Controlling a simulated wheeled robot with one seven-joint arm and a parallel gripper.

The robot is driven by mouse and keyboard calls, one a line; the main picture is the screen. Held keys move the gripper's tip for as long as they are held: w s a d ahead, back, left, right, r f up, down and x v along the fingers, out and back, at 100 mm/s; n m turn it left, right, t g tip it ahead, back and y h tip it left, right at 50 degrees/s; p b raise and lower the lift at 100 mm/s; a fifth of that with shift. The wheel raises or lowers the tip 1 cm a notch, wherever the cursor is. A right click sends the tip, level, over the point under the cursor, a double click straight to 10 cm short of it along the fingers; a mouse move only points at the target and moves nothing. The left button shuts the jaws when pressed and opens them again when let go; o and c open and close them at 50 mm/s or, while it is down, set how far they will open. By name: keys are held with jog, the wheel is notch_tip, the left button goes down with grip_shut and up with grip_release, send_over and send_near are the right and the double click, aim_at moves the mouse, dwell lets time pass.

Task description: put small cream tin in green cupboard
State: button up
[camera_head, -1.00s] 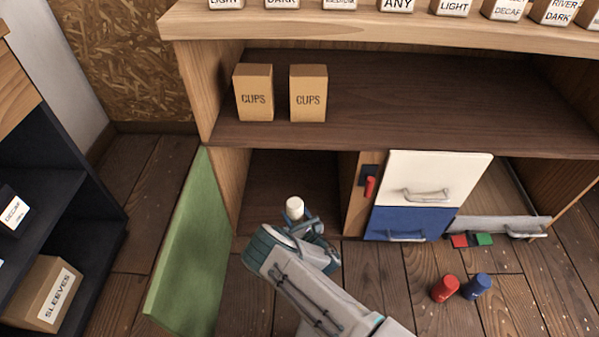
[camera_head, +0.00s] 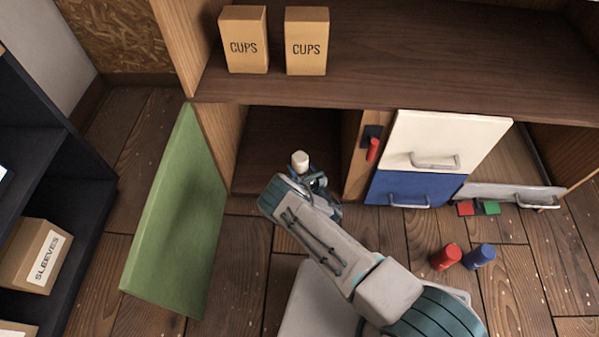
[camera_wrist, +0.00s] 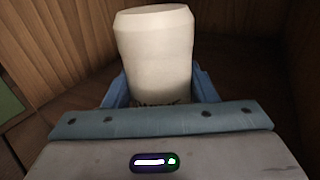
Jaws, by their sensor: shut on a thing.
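The small cream tin (camera_head: 300,160) is held upright at the end of my arm, at the open front of the green cupboard. In the wrist view the tin (camera_wrist: 155,55) stands between the blue fingers, with its lower part hidden. My gripper (camera_head: 312,182) is shut on it. The green cupboard's door (camera_head: 178,220) stands swung wide open to the left. The cupboard's dark inside (camera_head: 285,135) looks empty where it shows; my gripper hides part of its front edge.
A red lever (camera_head: 373,149) is on the post right of the opening. White (camera_head: 445,137) and blue (camera_head: 400,186) drawer fronts are beside it. Red (camera_head: 446,257) and blue (camera_head: 480,256) cylinders stand on the floor. Two CUPS boxes (camera_head: 243,40) sit on the shelf above.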

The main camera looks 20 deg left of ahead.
aim_at(300, 172)
jog(key=shift+a+f+b, duration=0.1)
jog(key=shift+f+b, duration=0.35)
jog(key=shift+f, duration=0.9)
jog(key=shift+f, duration=0.1)
jog(key=o, duration=1.2)
